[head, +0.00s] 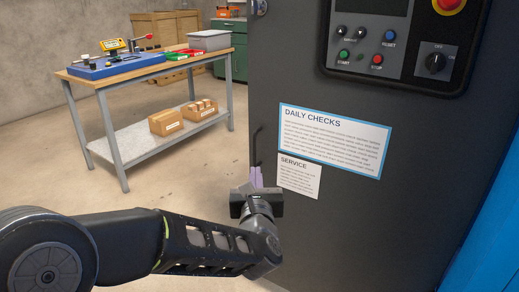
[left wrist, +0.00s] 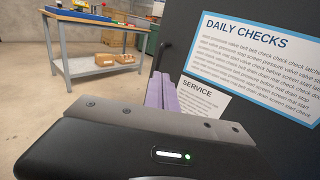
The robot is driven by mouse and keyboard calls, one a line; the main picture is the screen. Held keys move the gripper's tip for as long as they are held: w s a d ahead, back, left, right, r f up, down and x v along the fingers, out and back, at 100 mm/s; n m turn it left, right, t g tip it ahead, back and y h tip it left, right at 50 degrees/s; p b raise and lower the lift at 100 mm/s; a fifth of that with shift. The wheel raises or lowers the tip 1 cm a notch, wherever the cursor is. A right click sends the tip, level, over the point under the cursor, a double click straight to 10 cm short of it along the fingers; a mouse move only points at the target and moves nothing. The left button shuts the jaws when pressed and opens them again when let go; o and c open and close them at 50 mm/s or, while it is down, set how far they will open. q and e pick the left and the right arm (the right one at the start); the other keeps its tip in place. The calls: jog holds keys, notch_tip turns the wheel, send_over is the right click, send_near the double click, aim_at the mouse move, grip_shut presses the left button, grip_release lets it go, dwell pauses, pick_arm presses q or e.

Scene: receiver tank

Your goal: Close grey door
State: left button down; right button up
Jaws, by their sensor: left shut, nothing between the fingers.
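The grey door (head: 330,215) is the large dark grey panel filling the right half of the head view, with a daily checks sheet, a service sheet and a control panel on it. It also fills the right of the left wrist view (left wrist: 205,50). A thin dark handle (head: 257,142) shows at its left edge. My left gripper (head: 256,174), with purple fingers, is shut and empty just below this handle, by the door's left edge. The fingers also show in the left wrist view (left wrist: 161,88). I cannot tell whether they touch the door. My right gripper is out of view.
A workbench (head: 146,70) with a blue tray (head: 118,65), a grey bin and cardboard boxes on its lower shelf stands at the back left. A green cabinet (head: 229,40) is behind it. A blue surface (head: 490,215) borders the door's right. The floor between is clear.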

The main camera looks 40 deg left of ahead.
aim_at(255, 144)
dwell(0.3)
pick_arm(q)
jog(key=x, duration=1.4)
jog(key=shift+f, duration=0.1)
